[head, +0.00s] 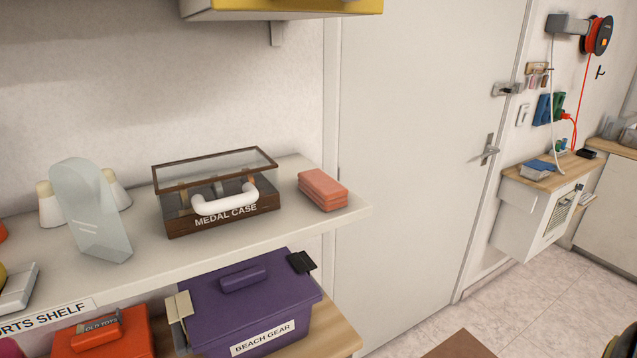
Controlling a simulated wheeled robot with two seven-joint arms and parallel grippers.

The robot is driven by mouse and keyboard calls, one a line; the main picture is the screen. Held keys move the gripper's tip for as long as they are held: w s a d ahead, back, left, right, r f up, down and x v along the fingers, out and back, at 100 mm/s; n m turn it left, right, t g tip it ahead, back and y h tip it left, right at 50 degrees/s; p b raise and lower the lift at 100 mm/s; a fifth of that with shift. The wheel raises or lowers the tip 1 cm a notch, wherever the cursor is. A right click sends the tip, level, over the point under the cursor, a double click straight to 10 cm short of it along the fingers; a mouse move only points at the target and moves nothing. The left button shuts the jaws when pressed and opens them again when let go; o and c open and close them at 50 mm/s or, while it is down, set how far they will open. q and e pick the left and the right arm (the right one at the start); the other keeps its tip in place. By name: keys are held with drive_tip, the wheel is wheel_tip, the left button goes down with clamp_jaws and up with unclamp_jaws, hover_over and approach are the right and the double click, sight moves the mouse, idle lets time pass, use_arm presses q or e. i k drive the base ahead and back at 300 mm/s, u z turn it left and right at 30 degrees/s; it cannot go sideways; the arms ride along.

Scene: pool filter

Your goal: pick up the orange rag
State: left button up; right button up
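A folded orange rag (322,190) lies on the upper white shelf (300,226), near its right end. It sits just right of the medal case and looks apart from it. Neither of my grippers is in the head view.
A glass-lidded medal case (216,190) with a white handle and a glass plaque (91,211) stand left on the shelf. Below are a purple beach gear box (250,300) and a red box (100,335). A closed white door (420,150) and open floor (530,300) lie right.

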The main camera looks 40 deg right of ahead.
sight(325, 192)
drive_tip(key=z, duration=1.1)
drive_tip(key=k, duration=0.3)
drive_tip(key=u, duration=0.05)
